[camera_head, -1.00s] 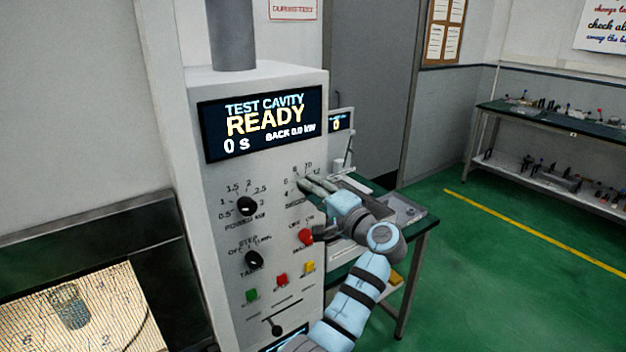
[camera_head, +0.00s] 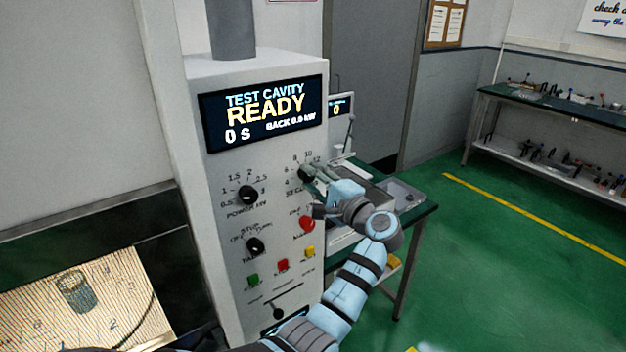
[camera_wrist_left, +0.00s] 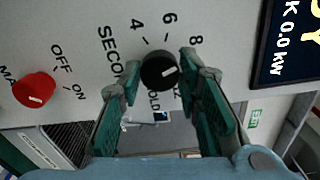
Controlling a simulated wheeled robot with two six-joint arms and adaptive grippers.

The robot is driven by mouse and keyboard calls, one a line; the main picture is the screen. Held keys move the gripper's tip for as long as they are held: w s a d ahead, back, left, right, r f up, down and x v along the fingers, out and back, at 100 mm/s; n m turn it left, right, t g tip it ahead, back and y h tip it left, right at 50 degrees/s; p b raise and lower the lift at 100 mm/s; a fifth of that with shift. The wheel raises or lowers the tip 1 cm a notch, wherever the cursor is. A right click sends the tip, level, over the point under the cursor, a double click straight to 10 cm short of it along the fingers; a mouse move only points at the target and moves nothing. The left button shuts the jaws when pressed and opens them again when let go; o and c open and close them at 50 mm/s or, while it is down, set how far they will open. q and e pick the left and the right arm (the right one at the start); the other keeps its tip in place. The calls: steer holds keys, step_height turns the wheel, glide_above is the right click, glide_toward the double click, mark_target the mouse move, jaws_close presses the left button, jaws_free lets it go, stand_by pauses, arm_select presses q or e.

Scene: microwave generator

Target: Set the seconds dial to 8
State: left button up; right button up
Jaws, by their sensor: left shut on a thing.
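The black seconds dial (camera_head: 306,174) is on the upper right of the grey panel, with numbers arced around it. In the left wrist view the dial (camera_wrist_left: 158,70) sits between the fingertips of my left gripper (camera_wrist_left: 160,82), with 4, 6 and 8 printed above it. Its white mark points roughly right in that view; I cannot tell exactly which number it meets. My left gripper (camera_head: 316,173) is shut on the dial. The display (camera_head: 264,115) reads TEST CAVITY, READY, 0 S. My right gripper is not in view.
The red knob (camera_head: 307,223) sits just below the dial, with the power knob (camera_head: 248,195) and table knob (camera_head: 255,246) to its left. Green, red and yellow buttons line the lower panel. A bench (camera_head: 415,225) stands right behind my arm.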

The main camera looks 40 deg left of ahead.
arm_select(q)
steer(key=o, duration=1.1)
steer(key=shift+o, duration=0.2)
steer(key=v, duration=0.7)
steer(key=shift+d, duration=0.4)
steer(key=shift+a, duration=0.2)
